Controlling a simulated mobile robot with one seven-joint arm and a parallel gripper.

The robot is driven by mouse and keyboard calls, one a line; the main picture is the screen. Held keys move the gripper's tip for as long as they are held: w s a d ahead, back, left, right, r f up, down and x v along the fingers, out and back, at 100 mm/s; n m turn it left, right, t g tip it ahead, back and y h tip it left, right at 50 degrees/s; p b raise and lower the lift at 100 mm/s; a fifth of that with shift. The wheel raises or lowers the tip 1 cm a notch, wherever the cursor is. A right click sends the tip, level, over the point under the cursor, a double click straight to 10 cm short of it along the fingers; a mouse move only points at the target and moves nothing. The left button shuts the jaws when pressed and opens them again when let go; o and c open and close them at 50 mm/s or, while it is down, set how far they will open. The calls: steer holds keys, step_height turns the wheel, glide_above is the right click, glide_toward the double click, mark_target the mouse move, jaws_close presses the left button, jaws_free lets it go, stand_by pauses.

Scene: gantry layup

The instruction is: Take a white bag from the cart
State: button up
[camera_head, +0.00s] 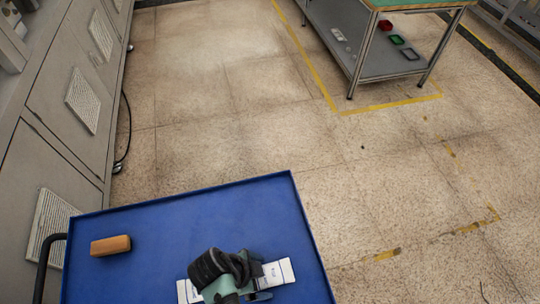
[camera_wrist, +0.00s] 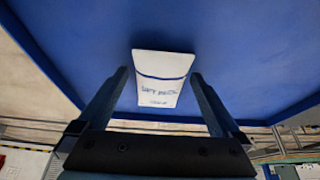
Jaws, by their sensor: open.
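The blue cart (camera_head: 200,215) fills the bottom of the head view. White bag material with printing (camera_head: 278,272) lies on its top, showing on both sides of my arm; the arm hides the middle, so I cannot tell there whether it is one bag or two. In the wrist view a white bag (camera_wrist: 162,66) with a blue line and blue lettering appears on the blue surface (camera_wrist: 240,50). My gripper (camera_wrist: 160,78) is open, its two fingers apart, with the bag seen between and beyond the tips. I cannot tell the height gap. My gripper (camera_head: 240,288) is over the cart in the head view.
An orange-brown block (camera_head: 110,245) lies on the cart's left part. A black handle (camera_head: 43,265) is at the cart's left edge. Grey cabinets (camera_head: 65,80) stand at the left. A table with a lower shelf (camera_head: 375,55) stands at the back right. The floor between is clear.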

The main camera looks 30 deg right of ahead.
steer(key=c, duration=1.4)
steer(key=shift+r, duration=0.15)
